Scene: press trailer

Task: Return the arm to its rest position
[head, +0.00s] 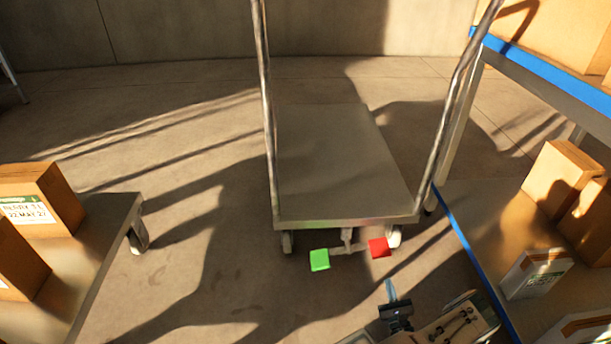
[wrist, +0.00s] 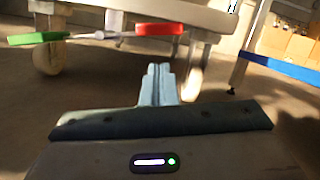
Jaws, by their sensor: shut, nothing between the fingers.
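My gripper (head: 391,291) is low in the head view, at the front of a metal trolley. Its fingers are together with nothing between them; they also show together in the wrist view (wrist: 159,84). The trolley (head: 340,160) has a flat grey deck, tall metal handle posts and wheels. At its front lower edge is a pedal bar with a green pedal (head: 319,260) on the left and a red pedal (head: 380,248) on the right. In the wrist view the green pedal (wrist: 38,38) and red pedal (wrist: 160,29) lie beyond my fingers. My gripper appears apart from both pedals.
A blue-edged shelf unit (head: 462,240) with boxes (head: 560,172) and a white package (head: 535,274) stands close to my arm at right. Open floor (head: 215,290) lies left of my gripper.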

